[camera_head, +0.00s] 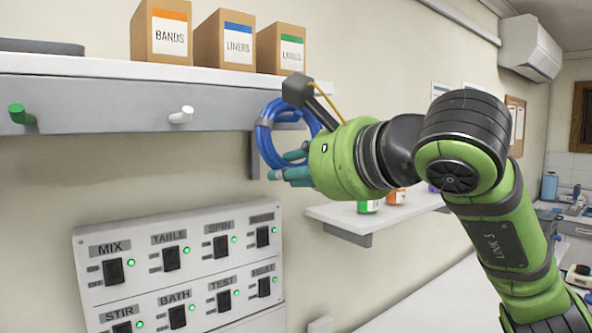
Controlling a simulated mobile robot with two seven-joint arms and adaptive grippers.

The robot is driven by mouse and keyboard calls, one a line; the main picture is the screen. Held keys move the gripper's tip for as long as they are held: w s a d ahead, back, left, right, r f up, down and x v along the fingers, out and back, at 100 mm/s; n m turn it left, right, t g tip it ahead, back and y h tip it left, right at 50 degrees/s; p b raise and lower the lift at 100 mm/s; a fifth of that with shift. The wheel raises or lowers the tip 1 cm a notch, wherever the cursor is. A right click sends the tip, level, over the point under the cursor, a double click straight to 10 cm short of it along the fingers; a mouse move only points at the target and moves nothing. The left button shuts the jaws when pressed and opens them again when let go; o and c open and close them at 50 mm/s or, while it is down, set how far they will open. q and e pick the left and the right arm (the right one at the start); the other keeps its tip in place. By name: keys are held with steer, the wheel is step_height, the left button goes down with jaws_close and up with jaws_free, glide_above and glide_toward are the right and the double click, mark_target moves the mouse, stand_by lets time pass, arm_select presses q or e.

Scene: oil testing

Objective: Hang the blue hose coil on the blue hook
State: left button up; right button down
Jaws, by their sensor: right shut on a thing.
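The blue hose coil (264,138) is a bundle of blue loops in front of the right end of the shelf's grey front rail. My right gripper (283,166), with teal fingers, is shut on the lower right part of the coil and holds it up. A green hook (20,114) and a white hook (181,116) stick out from the rail to the left of the coil. No blue hook can be made out; the coil and my gripper cover the rail's right end. My left gripper is out of view.
Boxes marked BANDS (160,35), LINERS (223,40) and LABELS (281,50) stand on the shelf (60,65) above. A switch panel (150,255) is below left. A lower shelf (330,214) with small jars sits behind my arm. The wall between rail and panel is clear.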

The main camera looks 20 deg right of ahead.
stand_by(0.3)
steer(key=c, duration=0.9)
jaws_free()
